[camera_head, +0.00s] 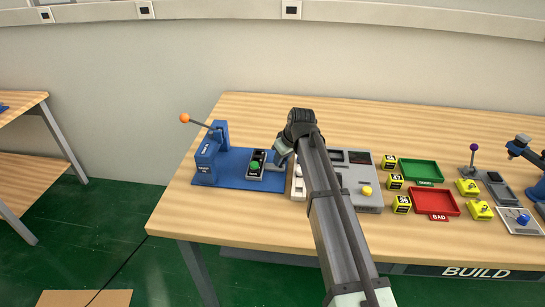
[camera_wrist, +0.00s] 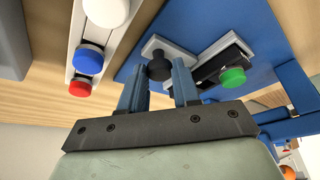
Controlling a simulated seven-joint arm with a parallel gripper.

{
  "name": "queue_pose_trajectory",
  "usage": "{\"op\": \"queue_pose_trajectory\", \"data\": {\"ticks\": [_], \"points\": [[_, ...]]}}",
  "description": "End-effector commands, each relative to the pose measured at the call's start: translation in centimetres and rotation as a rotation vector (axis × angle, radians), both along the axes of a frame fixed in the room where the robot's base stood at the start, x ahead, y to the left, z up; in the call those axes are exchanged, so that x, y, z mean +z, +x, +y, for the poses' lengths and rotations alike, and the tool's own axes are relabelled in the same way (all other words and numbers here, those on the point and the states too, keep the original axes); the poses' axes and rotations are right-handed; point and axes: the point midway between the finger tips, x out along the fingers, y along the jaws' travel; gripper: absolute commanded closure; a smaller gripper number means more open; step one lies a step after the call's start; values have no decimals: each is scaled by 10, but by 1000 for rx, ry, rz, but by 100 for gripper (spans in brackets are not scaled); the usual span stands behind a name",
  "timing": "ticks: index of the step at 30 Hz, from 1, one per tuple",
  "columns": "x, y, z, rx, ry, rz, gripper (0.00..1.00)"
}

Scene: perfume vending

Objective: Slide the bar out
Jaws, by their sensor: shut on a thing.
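My gripper (camera_head: 281,156) is low over the right side of the blue base, just right of the green button (camera_head: 254,165). In the wrist view, my gripper (camera_wrist: 159,80) has its two blue-grey fingers on either side of a black knob (camera_wrist: 160,66), shut on it. The knob stands on a light grey piece (camera_wrist: 150,46), which seems to be part of the bar. A black strip with the green button (camera_wrist: 233,77) lies beside it in the wrist view. The fingers and arm hide much of the bar in the head view.
A blue press (camera_head: 207,155) with an orange-ball lever stands left on the blue base (camera_head: 232,180). A white panel with white, blue (camera_wrist: 88,60) and red (camera_wrist: 80,86) buttons is close beside my gripper. A grey console (camera_head: 366,203), green tray (camera_head: 420,171) and red tray (camera_head: 434,202) are to the right.

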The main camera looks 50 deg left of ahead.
Motion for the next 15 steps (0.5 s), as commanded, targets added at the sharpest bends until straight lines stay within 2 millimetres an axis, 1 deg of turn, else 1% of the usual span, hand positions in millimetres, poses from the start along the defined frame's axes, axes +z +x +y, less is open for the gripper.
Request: {"op": "queue_pose_trajectory", "data": {"ticks": [12,13,15], "points": [[0,6,-5,-3,-3,-6,100],[0,6,-5,-4,-3,-6,68],[0,6,-5,-4,-3,-6,61]]}}
